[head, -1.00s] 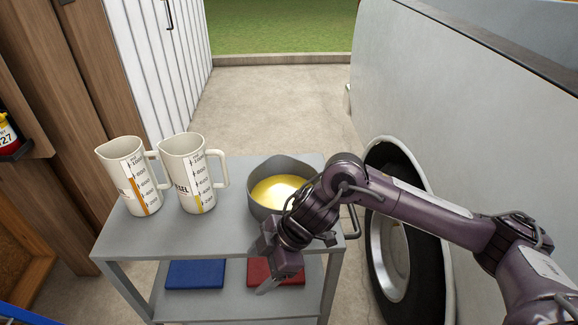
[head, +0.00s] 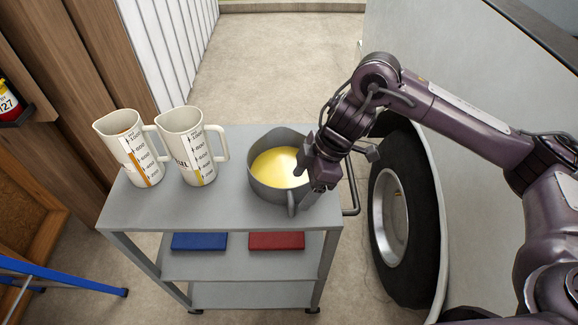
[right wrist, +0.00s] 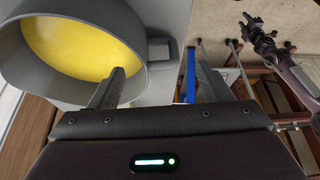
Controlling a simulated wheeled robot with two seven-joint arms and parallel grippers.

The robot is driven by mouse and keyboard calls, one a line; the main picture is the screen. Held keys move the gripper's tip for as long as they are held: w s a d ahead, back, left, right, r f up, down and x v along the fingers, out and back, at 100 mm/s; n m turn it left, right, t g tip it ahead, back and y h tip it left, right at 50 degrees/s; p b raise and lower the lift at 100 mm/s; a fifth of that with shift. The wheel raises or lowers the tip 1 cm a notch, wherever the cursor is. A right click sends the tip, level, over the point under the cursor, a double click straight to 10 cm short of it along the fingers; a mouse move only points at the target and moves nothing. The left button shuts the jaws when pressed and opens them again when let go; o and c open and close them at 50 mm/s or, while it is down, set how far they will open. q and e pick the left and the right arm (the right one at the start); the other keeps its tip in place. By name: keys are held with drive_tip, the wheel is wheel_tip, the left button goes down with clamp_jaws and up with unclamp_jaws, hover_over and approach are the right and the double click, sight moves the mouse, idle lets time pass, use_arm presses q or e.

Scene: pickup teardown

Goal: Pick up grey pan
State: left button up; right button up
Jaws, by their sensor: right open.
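The grey pan (head: 262,192) stands on the cart's top at its right end, with yellow liquid (head: 275,168) in it. Its handle (head: 292,204) points toward me. My right gripper (head: 312,178) is open at the pan's right front side, close to the handle. In the right wrist view the pan (right wrist: 135,82) fills the upper left. The handle (right wrist: 161,50) shows beyond and between the open fingertips (right wrist: 162,76), not gripped. My left gripper (right wrist: 250,25) appears small at the upper right there; its jaws are too small to read.
Two white measuring jugs (head: 133,150) (head: 188,148) stand left of the pan on the grey cart (head: 200,212). A blue item (head: 199,241) and a red item (head: 277,241) lie on the shelf below. A vehicle wheel (head: 395,220) is close on the right.

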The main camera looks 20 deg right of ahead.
sight(290, 201)
drive_tip(key=p+x, duration=0.2)
drive_tip(key=x, duration=0.5)
drive_tip(key=shift+a+f, duration=0.1)
drive_tip(key=shift+f, duration=0.05)
drive_tip(key=shift+w, duration=0.1)
drive_tip(key=c, duration=1.6)
drive_tip(key=shift+o, duration=0.2)
drive_tip(key=shift+r, duration=0.2)
